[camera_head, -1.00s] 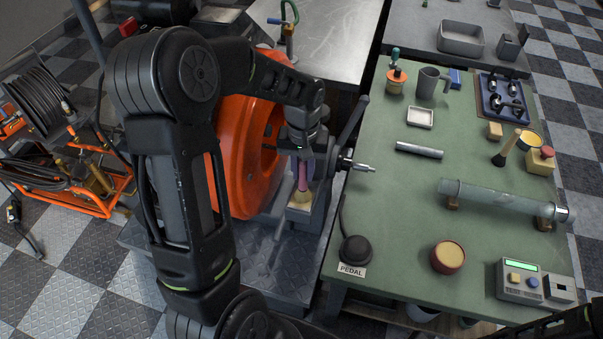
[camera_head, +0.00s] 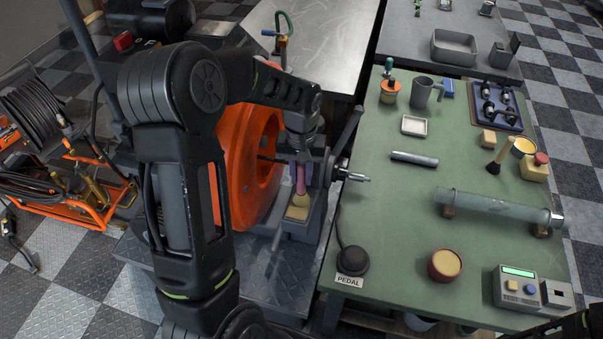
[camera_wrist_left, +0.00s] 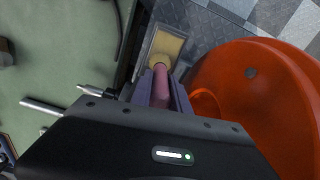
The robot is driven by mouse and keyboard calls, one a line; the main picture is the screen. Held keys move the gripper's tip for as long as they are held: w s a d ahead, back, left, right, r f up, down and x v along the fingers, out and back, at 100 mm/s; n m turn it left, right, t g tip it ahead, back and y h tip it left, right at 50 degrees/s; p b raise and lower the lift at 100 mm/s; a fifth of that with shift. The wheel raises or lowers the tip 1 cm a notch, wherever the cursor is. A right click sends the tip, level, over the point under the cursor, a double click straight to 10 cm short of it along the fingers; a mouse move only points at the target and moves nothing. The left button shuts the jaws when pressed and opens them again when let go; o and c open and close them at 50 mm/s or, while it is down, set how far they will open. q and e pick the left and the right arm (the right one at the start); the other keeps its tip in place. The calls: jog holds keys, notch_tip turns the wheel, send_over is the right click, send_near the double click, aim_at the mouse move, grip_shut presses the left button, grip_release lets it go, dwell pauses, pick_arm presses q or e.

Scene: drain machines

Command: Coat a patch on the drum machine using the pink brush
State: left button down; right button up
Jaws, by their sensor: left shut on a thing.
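The drum machine has a large orange drum (camera_head: 262,165) on a metal base, partly behind my left arm. The drum also fills the right of the left wrist view (camera_wrist_left: 265,85). My left gripper (camera_head: 301,170) points down at the machine's right side, shut on the pink brush (camera_head: 301,186). In the left wrist view the pink handle (camera_wrist_left: 161,86) sits between the fingers. The brush's lower end is over or in a small grey tray (camera_head: 298,226) with a yellow surface inside. I cannot tell whether the bristles touch it. My right gripper is not in view.
A green table (camera_head: 400,215) stands to the right, with a pedal (camera_head: 352,260), a round tin (camera_head: 444,265), a long pipe (camera_head: 490,205) and a test box (camera_head: 517,288). A metal spindle (camera_head: 352,177) juts over its left edge. A hose reel cart (camera_head: 60,170) is at left.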

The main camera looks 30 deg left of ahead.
pick_arm(q)
jog(key=shift+s+d+f, duration=0.1)
jog(key=shift+s+d, duration=0.2)
jog(key=shift+s, duration=0.6)
jog(key=shift+s+d, duration=0.3)
jog(key=shift+s, duration=0.6)
notch_tip(320, 180, up, 6)
jog(key=p, duration=0.4)
notch_tip(320, 180, up, 3)
jog(key=shift+r+p, duration=0.1)
jog(key=shift+p, duration=1.1)
